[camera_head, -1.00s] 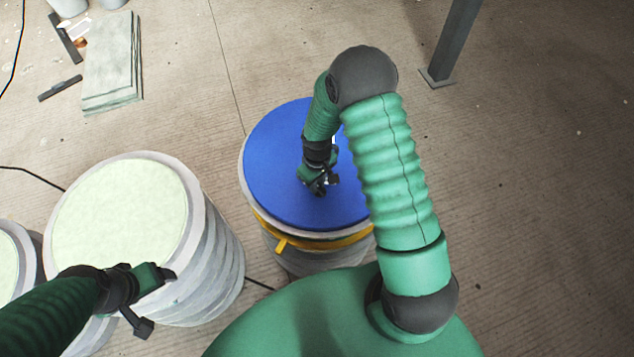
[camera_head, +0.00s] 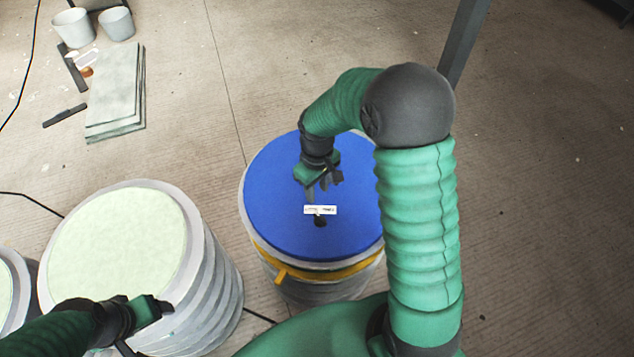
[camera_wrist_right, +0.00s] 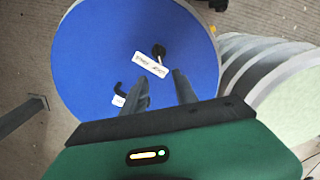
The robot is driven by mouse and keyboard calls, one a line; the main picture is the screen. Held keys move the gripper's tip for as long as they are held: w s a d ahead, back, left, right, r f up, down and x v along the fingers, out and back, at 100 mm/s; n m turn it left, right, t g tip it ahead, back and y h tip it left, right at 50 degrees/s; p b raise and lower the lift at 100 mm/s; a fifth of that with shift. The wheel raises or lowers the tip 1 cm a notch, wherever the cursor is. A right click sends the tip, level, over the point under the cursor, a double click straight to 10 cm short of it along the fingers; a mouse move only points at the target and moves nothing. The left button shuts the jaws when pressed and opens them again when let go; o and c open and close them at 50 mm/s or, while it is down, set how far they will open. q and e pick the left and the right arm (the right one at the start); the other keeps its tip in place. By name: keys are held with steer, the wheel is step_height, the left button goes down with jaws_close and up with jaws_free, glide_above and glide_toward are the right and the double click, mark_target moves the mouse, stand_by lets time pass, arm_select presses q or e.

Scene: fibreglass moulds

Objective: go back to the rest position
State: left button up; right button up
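My right gripper (camera_head: 324,188) hangs over the round blue top (camera_head: 275,185) of a drum-like mould. In the right wrist view its two fingers (camera_wrist_right: 160,82) stand apart with nothing between them. A small dark item (camera_wrist_right: 159,49) with a white label (camera_wrist_right: 151,64) lies on the blue top beyond the fingertips. A dark hook-shaped item (camera_wrist_right: 121,88) with a small white tag lies beside the left finger, partly hidden. My left gripper (camera_head: 148,328) is at the lower left, in front of the pale-topped mould (camera_head: 120,245), with its fingers spread and empty.
A yellow band (camera_head: 330,274) rings the blue-topped mould. Another pale mould (camera_head: 8,290) is cut off at the left edge. Stacked sheets (camera_head: 115,90) and two buckets (camera_head: 73,27) stand at the back left. A dark post (camera_head: 462,40) rises at the upper right. The right-hand floor is clear.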

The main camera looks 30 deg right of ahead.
step_height(320, 180, up, 3)
stand_by(0.5)
steer(key=s+a+r+m+t, duration=0.1)
steer(key=s+a+m+t, duration=0.1)
steer(key=s+a, duration=0.5)
steer(key=s, duration=0.3)
steer(key=shift+a+r+t, duration=0.15)
steer(key=shift+r+t, duration=0.15)
steer(key=shift+s+a, duration=0.1)
